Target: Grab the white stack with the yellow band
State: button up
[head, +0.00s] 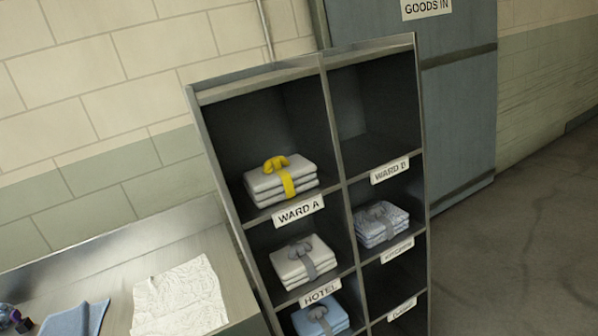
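The white stack with the yellow band (262,187) is a pile of folded white cloths. Its yellow band (288,180) wraps round it and ends in a yellow bow or loop on top. It sits in the upper left compartment of the grey shelf unit (333,130), above the label WARD A. My gripper does not show in the head view, and nothing touches the stack.
Below stands a white stack with a grey band (295,266), above the HOTEL label. A blue stack (318,322) is under it. A patterned grey-blue stack (383,226) sits at right. The WARD B compartment (370,105) is empty. A metal table (225,262) with cloths is at left.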

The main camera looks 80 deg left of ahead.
aim_at(280, 178)
jog(key=u, duration=0.5)
jog(key=i, duration=1.05)
jog(key=u, duration=0.95)
jog(key=i, duration=0.25)
jog(key=u, duration=0.1)
jog(key=k, duration=0.7)
jog(key=u, duration=0.2)
jog(key=i, duration=0.75)
jog(key=z, duration=0.1)
